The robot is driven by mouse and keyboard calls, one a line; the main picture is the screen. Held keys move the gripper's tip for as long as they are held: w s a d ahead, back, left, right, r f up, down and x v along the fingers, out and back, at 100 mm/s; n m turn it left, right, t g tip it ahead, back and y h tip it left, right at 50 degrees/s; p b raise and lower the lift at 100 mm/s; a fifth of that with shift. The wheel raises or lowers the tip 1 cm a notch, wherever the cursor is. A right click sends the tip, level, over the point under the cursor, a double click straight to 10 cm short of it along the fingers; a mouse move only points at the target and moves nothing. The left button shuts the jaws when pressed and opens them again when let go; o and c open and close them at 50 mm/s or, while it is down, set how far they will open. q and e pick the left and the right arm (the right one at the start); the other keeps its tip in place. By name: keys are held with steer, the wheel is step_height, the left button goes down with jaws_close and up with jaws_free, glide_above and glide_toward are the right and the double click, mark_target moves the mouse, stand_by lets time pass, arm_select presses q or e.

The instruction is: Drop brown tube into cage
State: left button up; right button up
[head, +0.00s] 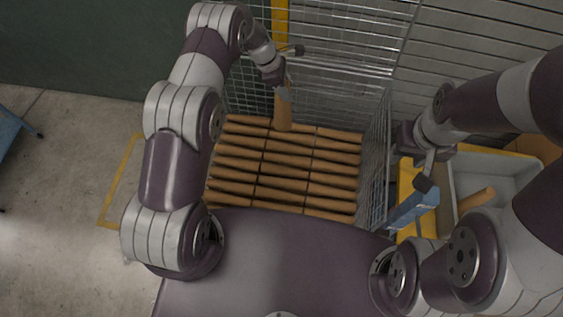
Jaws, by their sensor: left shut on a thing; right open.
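A brown tube (283,112) hangs roughly upright from my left gripper (282,88), which is shut on its upper end. The tube is over the far part of the wire cage (376,150). The cage holds several rows of brown tubes (285,170) lying flat side by side. I cannot tell whether the held tube's lower end touches the tubes beneath it. My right gripper (418,195) is open, right of the cage, near a blue object (413,207); its fingers are hard to make out.
A grey bin (512,165) on the right holds another brown tube (477,199), with a yellow surface (408,178) beside it. Yellow floor marking (120,182) and clear concrete floor (60,200) lie on the left.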

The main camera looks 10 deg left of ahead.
arm_select(q)
step_height(320, 180, down, 6)
steer(key=b, duration=0.3)
steer(key=shift+f, duration=0.15)
steer(key=o, duration=1.4)
steer(key=shift+a, duration=0.15)
steer(key=b+v, duration=0.4)
steer(key=v, duration=0.8)
steer(key=shift+w+r+b, duration=0.1)
steer(key=shift+r+b, duration=0.25)
steer(key=shift+b, duration=0.05)
